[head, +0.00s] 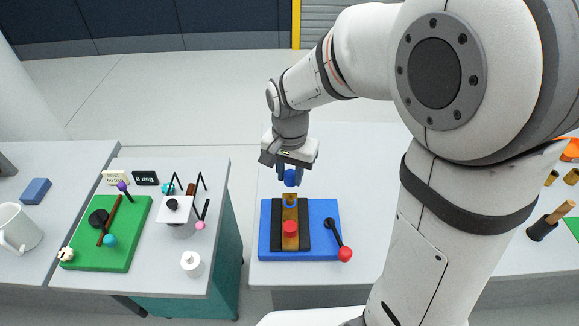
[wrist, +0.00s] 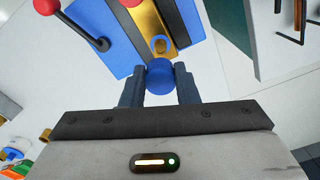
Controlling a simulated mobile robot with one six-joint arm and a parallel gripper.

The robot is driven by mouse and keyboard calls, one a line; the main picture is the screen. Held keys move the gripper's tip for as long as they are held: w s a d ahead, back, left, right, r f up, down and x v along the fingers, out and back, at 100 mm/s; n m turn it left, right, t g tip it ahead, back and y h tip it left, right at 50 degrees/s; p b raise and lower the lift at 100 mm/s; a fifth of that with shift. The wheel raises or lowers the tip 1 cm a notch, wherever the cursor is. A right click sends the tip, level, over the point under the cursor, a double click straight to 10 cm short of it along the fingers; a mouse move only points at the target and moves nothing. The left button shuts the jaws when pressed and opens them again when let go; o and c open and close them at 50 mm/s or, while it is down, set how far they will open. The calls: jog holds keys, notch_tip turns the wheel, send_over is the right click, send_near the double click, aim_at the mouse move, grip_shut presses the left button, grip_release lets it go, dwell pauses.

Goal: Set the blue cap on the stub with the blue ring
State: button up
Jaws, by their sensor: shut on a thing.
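My gripper (head: 291,175) is shut on the blue cap (head: 291,178), which hangs between its fingertips. In the wrist view the blue cap (wrist: 160,76) sits between the two dark fingers. A blue base plate (head: 271,247) with a dark block and a brass strip (head: 290,241) lies below on the table. The stub with the blue ring (head: 290,201) is at the far end of the strip; its ring also shows in the wrist view (wrist: 160,44), just beyond the held cap. The cap appears above the stub and apart from it. A red cap (head: 290,227) sits nearer on the strip.
A lever with a red knob (head: 345,254) stands at the right of the base plate. A green board (head: 90,255) with small parts and a white mug (head: 18,229) are on the left tables. A gap separates the tables. The table right of the plate is clear.

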aim_at(289, 199)
jog(key=shift+s+f+n, duration=0.1)
jog(key=shift+n, duration=0.2)
jog(key=shift+f+b, duration=2.15)
jog(key=shift+f, duration=0.45)
jog(key=shift+f, duration=0.2)
jog(key=shift+f+b, duration=0.3)
jog(key=shift+b, duration=0.15)
jog(key=shift+a+f+b, duration=0.1)
jog(key=shift+f+b, duration=0.65)
jog(key=shift+f, duration=0.2)
jog(key=o, duration=1)
jog(key=shift+r, duration=0.2)
